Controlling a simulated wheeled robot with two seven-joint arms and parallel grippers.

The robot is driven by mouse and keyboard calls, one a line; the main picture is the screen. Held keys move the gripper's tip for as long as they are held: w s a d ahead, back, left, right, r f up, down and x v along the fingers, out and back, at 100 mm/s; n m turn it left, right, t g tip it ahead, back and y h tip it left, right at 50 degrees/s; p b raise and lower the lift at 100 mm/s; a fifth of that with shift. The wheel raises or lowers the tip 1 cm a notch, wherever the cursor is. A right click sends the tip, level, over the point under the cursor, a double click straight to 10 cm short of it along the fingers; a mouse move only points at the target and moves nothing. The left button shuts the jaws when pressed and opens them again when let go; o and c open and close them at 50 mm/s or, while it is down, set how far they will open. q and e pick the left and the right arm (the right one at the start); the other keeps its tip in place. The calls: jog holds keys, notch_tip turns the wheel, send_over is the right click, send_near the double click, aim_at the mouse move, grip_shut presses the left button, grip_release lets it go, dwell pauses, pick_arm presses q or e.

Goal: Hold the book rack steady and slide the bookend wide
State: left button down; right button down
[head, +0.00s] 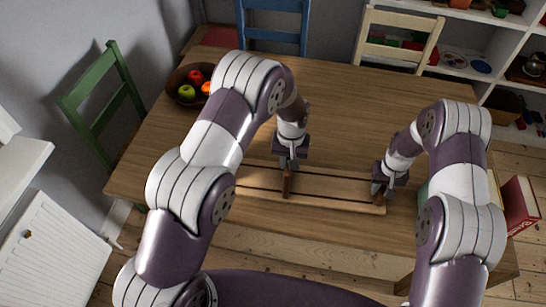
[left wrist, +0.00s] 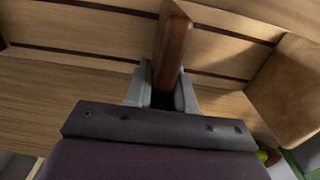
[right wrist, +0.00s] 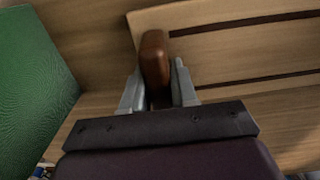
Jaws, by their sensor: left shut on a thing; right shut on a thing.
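The book rack (head: 335,187) is a low, light wooden board with long dark slots, lying along the table. Its slots also show in the left wrist view (left wrist: 85,45) and the right wrist view (right wrist: 250,62). My left gripper (head: 289,166) is shut on a brown upright piece (left wrist: 174,45) near the rack's middle. My right gripper (head: 381,188) is shut on a similar brown upright piece (right wrist: 155,60) at the rack's right end. I cannot tell which piece is the bookend. A tan upright panel (left wrist: 288,90) shows in the left wrist view; my left arm hides the rack's left part.
The wooden table (head: 340,110) is clear behind the rack. A fruit bowl (head: 180,92) stands at its back left. A green book-like block (right wrist: 35,90) is close beside my right gripper, and a red book (head: 519,205) is farther right. Chairs surround the table.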

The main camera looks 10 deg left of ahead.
pick_arm(q)
jog(key=shift+d, duration=0.8)
jog(key=c, duration=1)
grip_release()
jog(key=shift+c, duration=0.2)
notch_tip(320, 180, up, 12)
